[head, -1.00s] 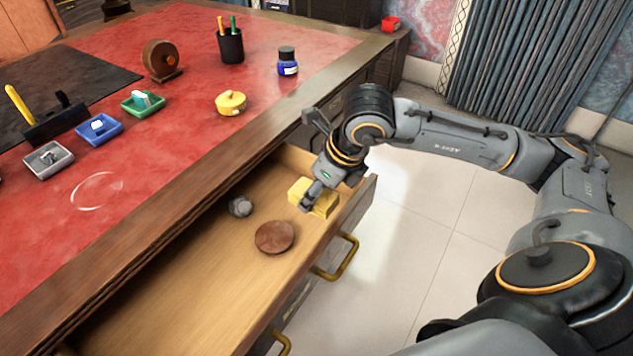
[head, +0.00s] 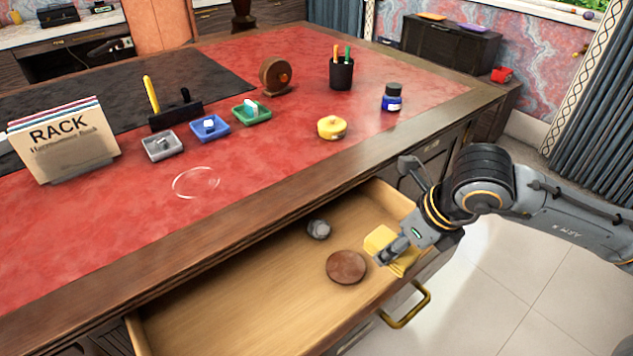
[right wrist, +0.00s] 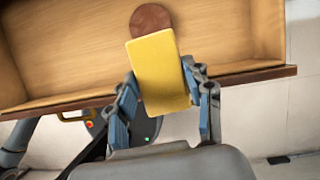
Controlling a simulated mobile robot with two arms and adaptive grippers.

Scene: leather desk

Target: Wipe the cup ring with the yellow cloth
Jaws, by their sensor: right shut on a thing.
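The yellow cloth (head: 380,241) is held in my right gripper (head: 388,255) over the right end of the open drawer. In the right wrist view the cloth (right wrist: 160,72) is a folded yellow block between the two fingers of the gripper (right wrist: 166,88). The cup ring (head: 196,168) is a thin pale circle on the red leather desk top (head: 290,170), left of the drawer and in front of the small trays. My left gripper is not in view.
The open drawer (head: 240,290) holds a brown round disc (head: 346,267) and a grey lump (head: 318,229). Near the ring stand grey (head: 162,146), blue (head: 210,128) and green (head: 252,111) trays and a rack of papers (head: 62,142). A yellow pot (head: 331,127) stands to the right.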

